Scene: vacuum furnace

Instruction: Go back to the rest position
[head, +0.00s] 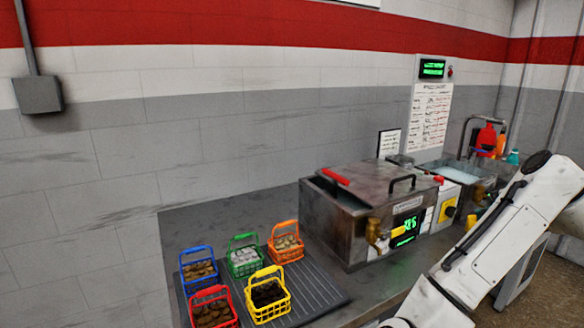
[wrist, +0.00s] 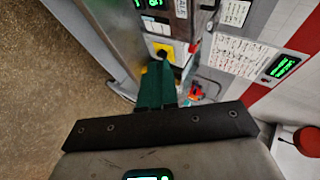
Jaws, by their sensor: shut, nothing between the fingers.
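My gripper (wrist: 157,84) shows in the wrist view as two dark green fingers held together, with nothing between them. The fingers point toward the front of a steel machine with a yellow switch plate (wrist: 163,50), apart from it as far as I can tell. In the head view my white arm comes in from the right, in front of the counter's right part. The gripper itself cannot be made out there.
A steel furnace box (head: 345,215) with a red lid handle stands on the counter. Left of it, blue (head: 198,270), green (head: 244,256), orange (head: 285,243), red (head: 212,308) and yellow (head: 268,296) baskets stand on a ribbed mat (head: 325,293). A sink (head: 448,170) stands behind my arm.

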